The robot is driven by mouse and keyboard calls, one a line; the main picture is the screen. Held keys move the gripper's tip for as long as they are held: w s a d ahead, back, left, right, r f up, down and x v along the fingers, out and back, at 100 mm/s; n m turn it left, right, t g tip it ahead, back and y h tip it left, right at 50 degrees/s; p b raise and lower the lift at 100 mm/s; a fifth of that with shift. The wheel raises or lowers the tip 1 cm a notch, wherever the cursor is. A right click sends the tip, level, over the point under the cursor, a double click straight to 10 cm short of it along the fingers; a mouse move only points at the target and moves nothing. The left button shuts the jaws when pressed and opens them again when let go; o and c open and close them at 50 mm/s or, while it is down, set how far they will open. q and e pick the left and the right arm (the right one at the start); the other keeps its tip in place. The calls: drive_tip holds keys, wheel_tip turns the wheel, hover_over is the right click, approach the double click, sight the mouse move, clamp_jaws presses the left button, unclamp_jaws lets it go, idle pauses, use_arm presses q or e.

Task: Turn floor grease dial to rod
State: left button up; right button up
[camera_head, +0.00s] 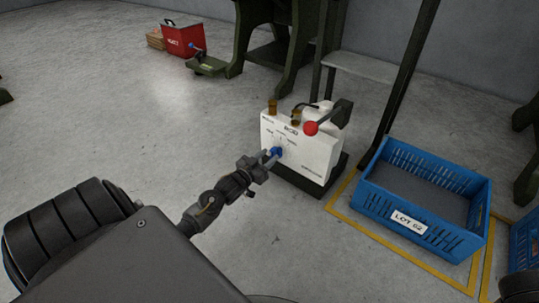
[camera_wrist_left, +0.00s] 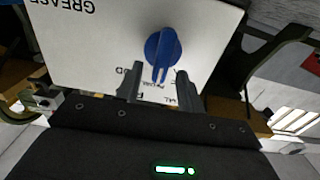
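The grease unit (camera_head: 315,163) is a white box on a dark base, standing on the floor. Its blue dial (camera_head: 277,151) is on the front face, with printed labels around it. The dial also shows in the left wrist view (camera_wrist_left: 163,50), with its pointer towards the gripper. My left gripper (camera_head: 266,160) is at the dial. In the left wrist view its two fingers (camera_wrist_left: 160,80) are apart, one on either side of the pointer's end, with gaps visible. The label nearby is partly hidden by a finger, so I cannot read it fully. My right gripper is not visible.
A blue crate (camera_head: 452,240) labelled LOT 62 stands to the right inside yellow floor lines. A red box (camera_head: 182,40) stands at the back left. The floor left of the unit is clear.

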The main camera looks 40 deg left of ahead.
use_arm(q)
drive_tip(key=shift+w, duration=0.85)
drive_tip(key=shift+c, duration=0.2)
clamp_jaws()
